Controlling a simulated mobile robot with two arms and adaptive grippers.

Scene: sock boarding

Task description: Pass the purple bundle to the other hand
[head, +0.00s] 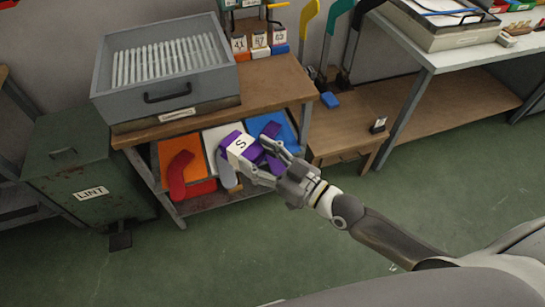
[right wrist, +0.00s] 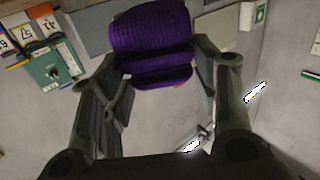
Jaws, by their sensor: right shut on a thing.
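The purple bundle (head: 229,139) has a white band marked S around it. My right gripper (head: 254,162) is shut on it and holds it up in front of the workbench's lower shelf. In the right wrist view the knitted purple bundle (right wrist: 150,28) sits between the far ends of the fingers (right wrist: 160,62). Part of it is hidden behind the fingers in the head view. My left gripper is in neither view.
A grey drawer box (head: 150,105) stands on the wooden bench. A green LINT bin (head: 75,165) stands left. The floor in front is clear.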

